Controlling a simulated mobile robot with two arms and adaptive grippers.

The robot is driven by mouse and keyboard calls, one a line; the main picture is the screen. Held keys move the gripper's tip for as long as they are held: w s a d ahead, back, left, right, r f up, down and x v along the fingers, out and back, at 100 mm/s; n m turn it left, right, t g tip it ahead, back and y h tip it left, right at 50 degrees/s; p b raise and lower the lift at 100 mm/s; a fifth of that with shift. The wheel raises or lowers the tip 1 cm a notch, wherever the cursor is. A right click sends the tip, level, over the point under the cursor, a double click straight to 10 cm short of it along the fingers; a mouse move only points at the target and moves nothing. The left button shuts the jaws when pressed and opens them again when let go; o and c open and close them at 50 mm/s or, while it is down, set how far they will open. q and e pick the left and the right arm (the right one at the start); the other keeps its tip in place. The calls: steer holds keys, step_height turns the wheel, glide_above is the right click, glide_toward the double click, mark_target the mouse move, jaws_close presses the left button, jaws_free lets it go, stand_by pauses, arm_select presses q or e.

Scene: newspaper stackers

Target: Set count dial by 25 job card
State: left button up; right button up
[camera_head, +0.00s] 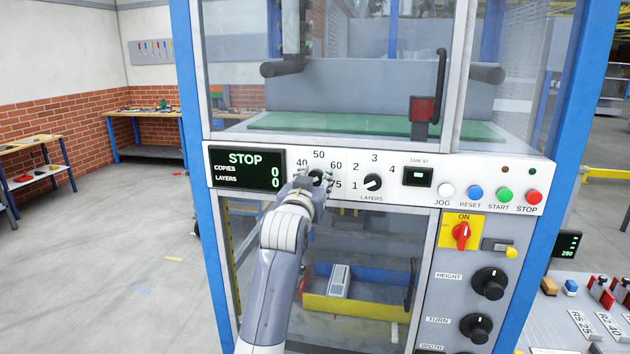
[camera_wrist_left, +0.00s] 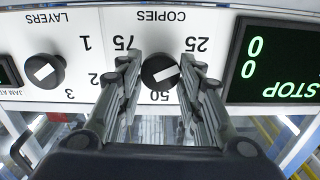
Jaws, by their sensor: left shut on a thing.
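The copies dial (camera_head: 317,177) is a black knob on the white panel, with numbers around it. In the left wrist view, upside down, the copies dial (camera_wrist_left: 160,72) shows a white mark slanting between the 25 side and the lower left; I cannot tell which end points. My left gripper (camera_head: 320,182) is at the dial and hides part of its scale. In the wrist view the fingers of my left gripper (camera_wrist_left: 161,66) are on both sides of the knob, shut on it. My right gripper is not in view.
The display (camera_head: 247,168) reads STOP, copies 0, layers 0. The layers knob (camera_head: 372,183) is close to the right of the dial. Jog, reset, start and stop buttons (camera_head: 490,194) sit further right.

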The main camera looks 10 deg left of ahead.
arm_select(q)
steer(key=shift+f+n, duration=0.1)
steer(key=shift+n, duration=0.3)
steer(key=o, duration=1.1)
steer(key=shift+c, duration=0.2)
steer(key=shift+s, duration=0.1)
steer(key=s, duration=1.2)
steer(key=shift+w+f, duration=0.1)
steer(key=shift+w, duration=0.05)
